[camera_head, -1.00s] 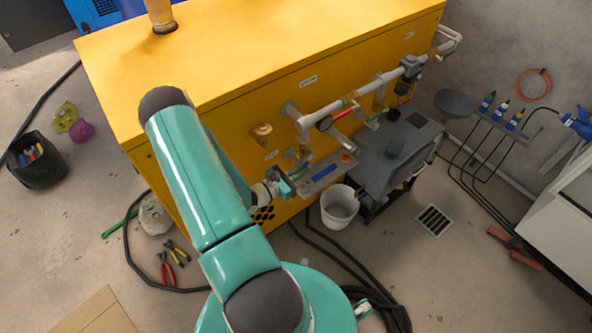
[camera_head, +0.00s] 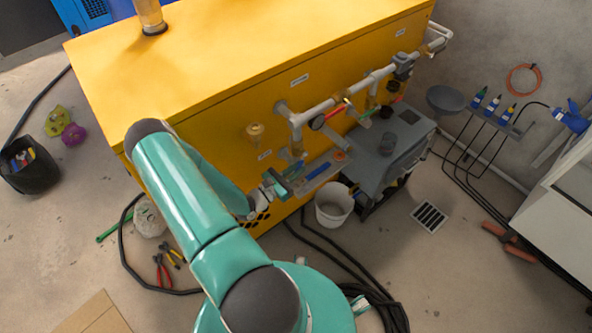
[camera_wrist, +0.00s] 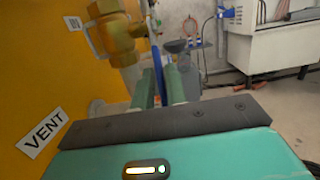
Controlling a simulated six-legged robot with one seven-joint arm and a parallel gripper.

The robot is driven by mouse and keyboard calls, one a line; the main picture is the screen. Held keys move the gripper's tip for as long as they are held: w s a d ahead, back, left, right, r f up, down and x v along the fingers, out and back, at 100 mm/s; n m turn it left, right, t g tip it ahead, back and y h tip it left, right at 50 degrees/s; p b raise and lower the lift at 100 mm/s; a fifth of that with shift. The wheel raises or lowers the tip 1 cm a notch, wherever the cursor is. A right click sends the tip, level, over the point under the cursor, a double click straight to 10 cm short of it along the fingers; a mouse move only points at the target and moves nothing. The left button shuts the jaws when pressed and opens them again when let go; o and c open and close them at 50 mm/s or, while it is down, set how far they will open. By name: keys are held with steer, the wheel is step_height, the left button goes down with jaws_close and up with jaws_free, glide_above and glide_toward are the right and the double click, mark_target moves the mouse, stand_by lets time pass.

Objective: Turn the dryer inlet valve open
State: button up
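A grey pipe (camera_head: 345,95) runs along the cabinet with a red handle (camera_head: 337,112) and a green handle (camera_head: 369,112), both right of and above my gripper. I cannot tell which valve is the dryer inlet. A brass fitting (camera_wrist: 118,42) is close ahead, left of the fingers, near a VENT label (camera_wrist: 43,133).
A white bucket (camera_head: 334,207) and a grey machine (camera_head: 385,155) stand at right below the pipe. Black hoses (camera_head: 330,255), pliers (camera_head: 165,262) and a floor drain (camera_head: 429,216) are on the floor.

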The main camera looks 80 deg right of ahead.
steer(key=shift+o, duration=1.1)
steer(key=v, duration=1.3)
steer(key=shift+w+a, duration=0.25)
steer(key=shift+a, duration=0.05)
steer(key=shift+c, duration=0.2)
